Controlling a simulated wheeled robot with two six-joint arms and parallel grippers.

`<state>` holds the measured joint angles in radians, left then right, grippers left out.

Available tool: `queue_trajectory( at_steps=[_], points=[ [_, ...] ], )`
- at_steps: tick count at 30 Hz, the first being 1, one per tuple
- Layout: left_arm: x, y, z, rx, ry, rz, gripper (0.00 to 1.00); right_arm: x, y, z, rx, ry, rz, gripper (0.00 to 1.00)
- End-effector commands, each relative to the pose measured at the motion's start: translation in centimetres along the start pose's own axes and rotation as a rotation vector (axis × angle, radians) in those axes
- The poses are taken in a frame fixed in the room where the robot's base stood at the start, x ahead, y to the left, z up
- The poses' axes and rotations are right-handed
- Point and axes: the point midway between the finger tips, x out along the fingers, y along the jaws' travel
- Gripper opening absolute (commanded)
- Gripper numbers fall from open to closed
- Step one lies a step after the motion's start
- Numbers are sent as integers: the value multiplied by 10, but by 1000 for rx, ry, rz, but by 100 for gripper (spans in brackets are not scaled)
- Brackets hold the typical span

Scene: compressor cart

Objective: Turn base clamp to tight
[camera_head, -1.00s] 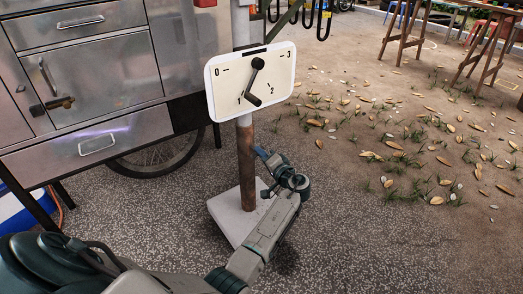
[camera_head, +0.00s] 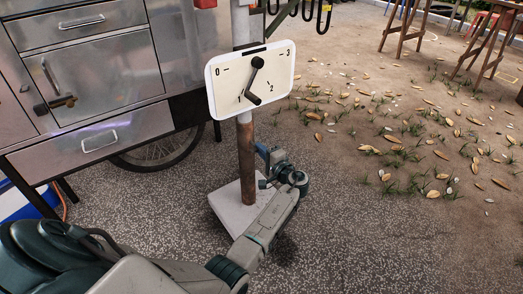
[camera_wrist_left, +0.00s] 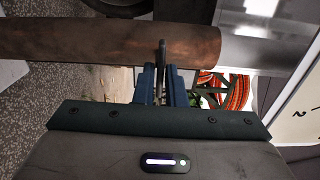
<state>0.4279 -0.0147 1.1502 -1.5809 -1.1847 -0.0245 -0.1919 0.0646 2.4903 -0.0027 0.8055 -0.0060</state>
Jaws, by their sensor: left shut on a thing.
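A rusty brown post (camera_head: 246,165) stands on a pale square base plate (camera_head: 228,212); it also shows lying across the left wrist view (camera_wrist_left: 100,44). My left gripper (camera_head: 265,158) is low at the right side of the post. In the left wrist view its blue fingers (camera_wrist_left: 158,84) are shut on a thin dark piece (camera_wrist_left: 162,54) against the post, which looks like the base clamp's lever. Most of the clamp is hidden by the fingers, so its setting cannot be read. My right gripper is not in view.
A metal drawer cart (camera_head: 100,70) with a wheel stands at left. Ground with leaves (camera_head: 400,150) is open at right.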

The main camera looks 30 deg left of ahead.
Motion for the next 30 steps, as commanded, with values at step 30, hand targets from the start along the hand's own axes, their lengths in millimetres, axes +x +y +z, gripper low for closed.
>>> queue_trajectory(
  at_steps=[30],
  points=[
    [-64,-1,-1,-2,3,4,28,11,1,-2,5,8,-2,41]
  ],
)
